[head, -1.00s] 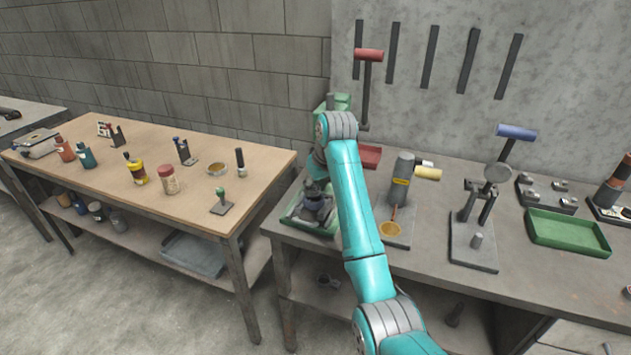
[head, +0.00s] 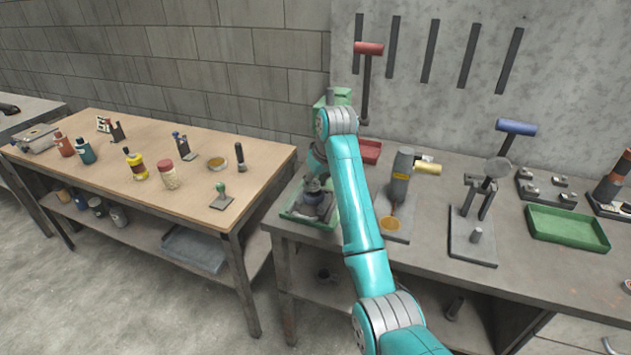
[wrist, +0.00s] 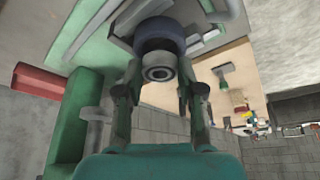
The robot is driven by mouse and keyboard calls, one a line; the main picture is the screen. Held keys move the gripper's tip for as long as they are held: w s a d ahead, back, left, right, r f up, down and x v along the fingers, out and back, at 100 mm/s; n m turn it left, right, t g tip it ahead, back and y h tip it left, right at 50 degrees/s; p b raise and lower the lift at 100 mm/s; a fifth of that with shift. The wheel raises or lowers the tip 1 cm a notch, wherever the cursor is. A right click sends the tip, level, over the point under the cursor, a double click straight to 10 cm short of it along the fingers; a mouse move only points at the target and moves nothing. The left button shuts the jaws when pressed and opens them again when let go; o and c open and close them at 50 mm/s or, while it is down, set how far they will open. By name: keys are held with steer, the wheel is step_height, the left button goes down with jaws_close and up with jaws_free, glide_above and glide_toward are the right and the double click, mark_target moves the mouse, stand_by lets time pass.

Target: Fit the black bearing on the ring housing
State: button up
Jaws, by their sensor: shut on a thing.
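In the wrist view my gripper (wrist: 158,76) has its two fingers closed on either side of a small ring with a dark rim and pale grey face, the bearing (wrist: 158,66). Directly behind it is a wider dark blue round part, apparently the ring housing (wrist: 160,36). The bearing overlaps the housing in this view. I cannot tell whether they touch or how far the bearing is seated. In the head view my gripper (head: 314,184) is above the blue housing (head: 315,198) on the green machine base (head: 293,214). My arm partly hides this spot.
The green machine column (wrist: 80,125) stands close beside my gripper. A grey cylinder stand (head: 402,165) is right of my arm, with a red tray (head: 368,151) behind. A green tray (head: 568,228) lies farther right. A wooden table (head: 110,165) with bottles stands left.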

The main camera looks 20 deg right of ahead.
steer(key=shift+f, duration=0.8)
stand_by(1.0)
steer(key=o, duration=1.2)
steer(key=shift+o, duration=0.2)
steer(key=shift+r, duration=0.15)
